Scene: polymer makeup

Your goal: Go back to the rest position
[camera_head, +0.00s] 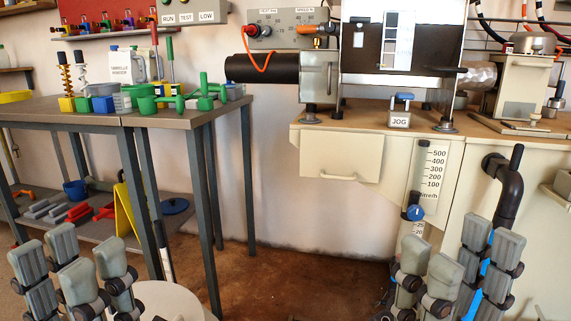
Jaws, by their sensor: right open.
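My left gripper (71,264) is at the bottom left of the head view, in front of the grey table's lower shelf. Its grey finger pads point up and stand close together. I cannot tell whether they touch, and no object shows between them. My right gripper (457,262) is at the bottom right, in front of the beige machine cabinet. Its finger pads also point up, with a gap between the two sides; it is open and looks empty. Both grippers appear apart from the furniture.
A grey table (222,110) at the left carries green, blue and yellow parts. A yellow board (128,208) stands on its lower shelf. The beige cabinet (341,158) carries a machine and a JOG switch (400,119). A black bent pipe (508,190) protrudes near my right gripper. Brown floor between is clear.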

